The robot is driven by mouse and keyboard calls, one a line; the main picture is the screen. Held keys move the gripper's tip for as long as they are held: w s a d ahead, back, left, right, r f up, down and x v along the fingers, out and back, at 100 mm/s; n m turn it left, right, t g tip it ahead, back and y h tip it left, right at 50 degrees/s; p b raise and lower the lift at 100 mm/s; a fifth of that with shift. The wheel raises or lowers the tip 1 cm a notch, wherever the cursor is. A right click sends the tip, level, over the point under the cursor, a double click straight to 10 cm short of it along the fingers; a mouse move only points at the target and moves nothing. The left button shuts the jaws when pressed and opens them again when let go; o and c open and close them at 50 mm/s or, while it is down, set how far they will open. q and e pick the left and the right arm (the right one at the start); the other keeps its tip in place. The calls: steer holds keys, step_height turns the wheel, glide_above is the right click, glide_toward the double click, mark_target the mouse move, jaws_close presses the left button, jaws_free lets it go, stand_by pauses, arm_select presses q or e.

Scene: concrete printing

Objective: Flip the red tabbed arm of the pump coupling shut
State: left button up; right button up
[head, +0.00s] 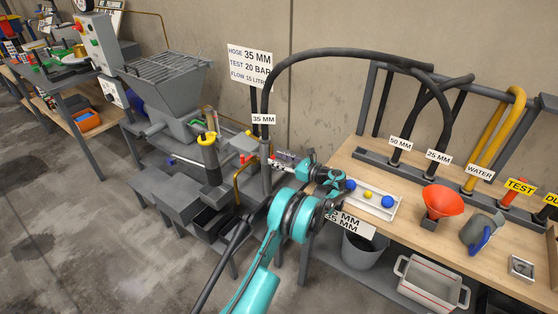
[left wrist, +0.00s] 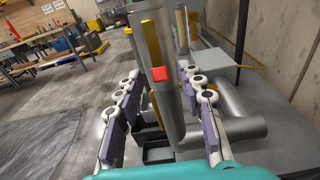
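My left gripper (head: 285,158) reaches in beside the upright grey pipe of the pump coupling (head: 265,172), where the black hose comes down. The red tab (left wrist: 159,74) shows on the near face of the grey pipe (left wrist: 170,115) in the left wrist view, below a yellow bar (left wrist: 150,42). In the head view a small red spot (head: 273,162) shows by the gripper. The two fingers (left wrist: 163,112) stand wide apart, one each side of the pipe, with nothing clamped. Whether they touch the pipe, I cannot tell. My right gripper is out of view.
The grey pump hopper (head: 170,80) stands left of the coupling. A wooden bench (head: 440,205) on the right holds a white tray (head: 372,202) with balls, a red funnel (head: 443,201) and labelled hose sockets. A bucket (head: 365,252) and a crate (head: 430,284) sit below.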

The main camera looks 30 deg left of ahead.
arm_select(q)
step_height(320, 180, up, 10)
stand_by(0.6)
steer(key=shift+r, duration=0.1)
